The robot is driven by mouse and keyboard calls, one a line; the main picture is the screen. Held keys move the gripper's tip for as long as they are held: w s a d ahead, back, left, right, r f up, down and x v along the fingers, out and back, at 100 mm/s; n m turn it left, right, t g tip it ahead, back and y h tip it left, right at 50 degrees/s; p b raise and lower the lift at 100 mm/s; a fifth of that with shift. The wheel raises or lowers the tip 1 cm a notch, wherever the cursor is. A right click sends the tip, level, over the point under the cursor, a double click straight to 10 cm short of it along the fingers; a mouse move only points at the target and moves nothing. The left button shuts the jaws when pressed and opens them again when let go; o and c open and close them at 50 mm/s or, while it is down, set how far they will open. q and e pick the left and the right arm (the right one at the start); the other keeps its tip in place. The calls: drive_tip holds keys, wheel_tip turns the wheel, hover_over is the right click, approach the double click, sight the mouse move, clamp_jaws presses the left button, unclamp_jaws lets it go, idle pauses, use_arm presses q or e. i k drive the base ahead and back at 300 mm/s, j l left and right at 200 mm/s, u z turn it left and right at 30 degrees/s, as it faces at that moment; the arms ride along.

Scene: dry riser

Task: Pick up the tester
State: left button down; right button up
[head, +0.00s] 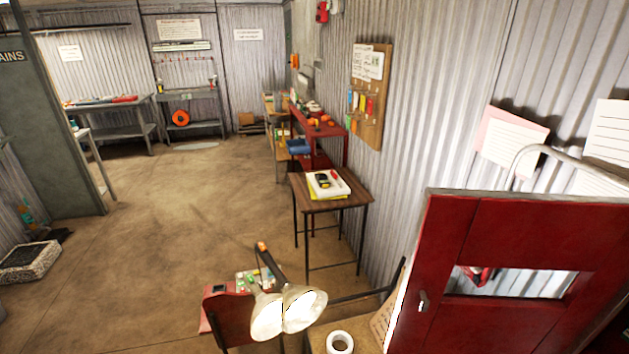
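A small black and yellow device (322,181), which looks like the tester, lies on white and yellow papers or pads (340,188) on a small wooden-topped table (304,199). A small red item (335,174) lies close beside it. The device is too small to make out its details. Neither of my grippers shows in this view, and nothing is seen touching the device.
A red cabinet with an opening (450,245) stands at the near right. Lamp heads (301,306) and a roll of white tape (340,342) are in front. A red shelf unit (340,133) stands behind the table. Open concrete floor (160,240) lies left.

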sight(321, 179)
drive_tip(key=j+u, duration=0.35)
drive_tip(key=u, duration=0.15)
drive_tip(key=i+j+u, duration=0.35)
drive_tip(key=j, duration=0.3)
drive_tip(key=i+j+u, duration=0.3)
drive_tip(key=i+j, duration=0.2)
drive_tip(key=i+j+u, duration=0.35)
drive_tip(key=i+j, duration=0.15)
drive_tip(key=i+z, duration=0.15)
drive_tip(key=i, duration=0.35)
drive_tip(key=i+j+z, duration=0.15)
drive_tip(key=i, duration=0.35)
drive_tip(key=i+j+z, duration=0.15)
drive_tip(key=i, duration=0.4)
